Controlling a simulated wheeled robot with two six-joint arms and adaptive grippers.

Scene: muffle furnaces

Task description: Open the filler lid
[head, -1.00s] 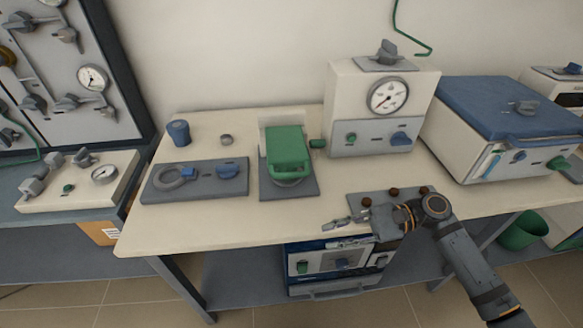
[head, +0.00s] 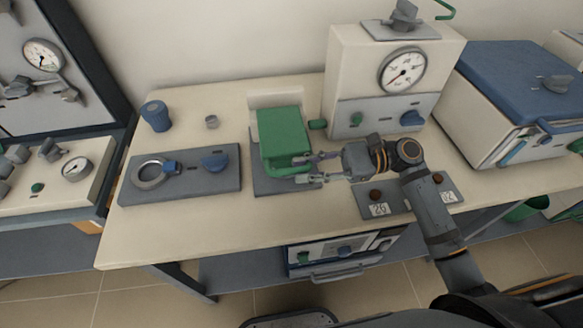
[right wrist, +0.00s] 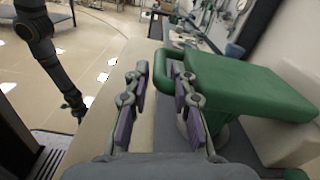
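The filler lid is a green box-shaped lid (head: 283,135) with a front handle, closed on a pale unit with a grey base plate (head: 262,185) in mid-table. It also shows in the right wrist view (right wrist: 250,88), with the green handle (right wrist: 171,80) at its near edge. My right gripper (head: 305,168) is at the front right corner of the lid, beside the handle. Its fingers (right wrist: 160,105) are apart in the right wrist view, with the handle's end beyond them, close to the right finger. Whether they touch is unclear. My left gripper cannot be made out.
A gauge box (head: 385,80) stands right of the lid, and a blue-topped furnace (head: 530,85) further right. A grey plate with a ring and blue knob (head: 215,162) lies left. The table's front left is clear.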

